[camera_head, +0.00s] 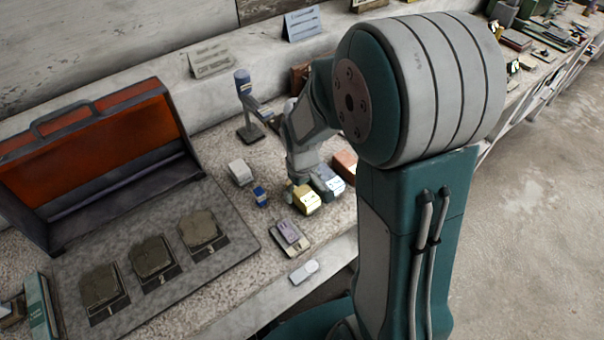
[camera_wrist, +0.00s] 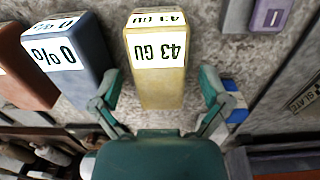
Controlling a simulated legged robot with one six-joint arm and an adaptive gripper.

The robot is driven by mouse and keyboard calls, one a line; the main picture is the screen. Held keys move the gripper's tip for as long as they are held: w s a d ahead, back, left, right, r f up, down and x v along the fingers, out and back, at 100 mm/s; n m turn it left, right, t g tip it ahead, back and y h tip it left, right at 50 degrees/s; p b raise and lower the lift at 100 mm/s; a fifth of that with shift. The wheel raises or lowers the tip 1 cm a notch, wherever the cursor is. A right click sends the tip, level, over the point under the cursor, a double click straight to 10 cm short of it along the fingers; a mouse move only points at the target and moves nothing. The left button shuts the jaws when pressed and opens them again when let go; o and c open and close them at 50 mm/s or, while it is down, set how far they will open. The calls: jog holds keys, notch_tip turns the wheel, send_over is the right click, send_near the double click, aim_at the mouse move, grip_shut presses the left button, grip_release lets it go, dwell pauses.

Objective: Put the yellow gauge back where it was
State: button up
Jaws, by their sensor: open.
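The yellow gauge (camera_wrist: 157,85) is a block with a white label reading "43 GU". It stands on the speckled worktop and also shows in the head view (camera_head: 307,200), just in front of my arm's end. My gripper (camera_wrist: 159,76) is open, with one finger on each side of the yellow gauge in the wrist view. Gaps show between the fingers and the gauge; I cannot tell how high they are. In the head view my arm hides most of the gripper.
A blue-grey block (camera_wrist: 65,52) marked "0 %" stands close beside the yellow gauge, with an orange block (camera_wrist: 22,65) beyond it. A small blue item (camera_head: 260,196) is on the other side. A purple item (camera_head: 288,233) and an open case (camera_head: 92,140) are nearby.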

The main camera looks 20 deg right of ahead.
aim_at(302, 191)
notch_tip(302, 191, up, 10)
jog(key=shift+s+f, duration=0.1)
jog(key=shift+f, duration=0.15)
jog(key=s+r+m+t, duration=0.3)
jog(key=s+r+t, duration=0.2)
jog(key=s+r, duration=0.7)
jog(key=shift+s+m+t, duration=0.3)
jog(key=shift+s, duration=0.75)
